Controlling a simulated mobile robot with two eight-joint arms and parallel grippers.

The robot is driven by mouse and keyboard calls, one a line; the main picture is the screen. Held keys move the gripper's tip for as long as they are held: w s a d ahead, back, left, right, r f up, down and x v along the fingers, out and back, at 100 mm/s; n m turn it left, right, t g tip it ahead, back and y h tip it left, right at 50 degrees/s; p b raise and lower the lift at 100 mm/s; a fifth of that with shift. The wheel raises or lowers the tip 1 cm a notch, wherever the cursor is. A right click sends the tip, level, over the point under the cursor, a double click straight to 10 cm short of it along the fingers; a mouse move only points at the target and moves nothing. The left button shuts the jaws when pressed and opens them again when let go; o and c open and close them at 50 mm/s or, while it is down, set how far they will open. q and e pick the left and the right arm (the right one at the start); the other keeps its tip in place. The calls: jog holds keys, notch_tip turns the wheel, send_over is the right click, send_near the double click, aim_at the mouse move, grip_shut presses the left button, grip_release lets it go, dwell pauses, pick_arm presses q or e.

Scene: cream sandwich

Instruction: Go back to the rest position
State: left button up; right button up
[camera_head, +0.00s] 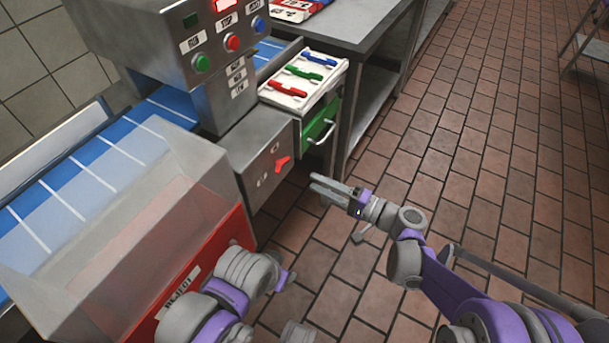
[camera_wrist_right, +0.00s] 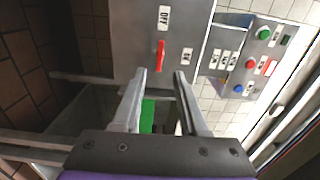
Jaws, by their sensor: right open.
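My right gripper (camera_head: 314,184) is in front of the grey machine's switch panel (camera_head: 262,172), apart from it, over the tiled floor. In the right wrist view its two fingers (camera_wrist_right: 159,76) are spread with nothing between them. The red switch (camera_head: 283,163) on the panel is tilted in the head view; it also shows in the right wrist view (camera_wrist_right: 161,56), near the OFF label. My left arm (camera_head: 240,275) is folded low beside the red reject bin; its gripper fingers do not show.
The reject bin (camera_head: 205,258) with clear walls stands at the left, beside the blue conveyor (camera_head: 100,165). A white tray (camera_head: 318,72) with coloured tools sits above a green drawer (camera_head: 320,128). A metal table (camera_head: 345,25) stands behind.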

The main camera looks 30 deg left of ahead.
jog(key=shift+s+d, duration=0.1)
jog(key=shift+d, duration=0.45)
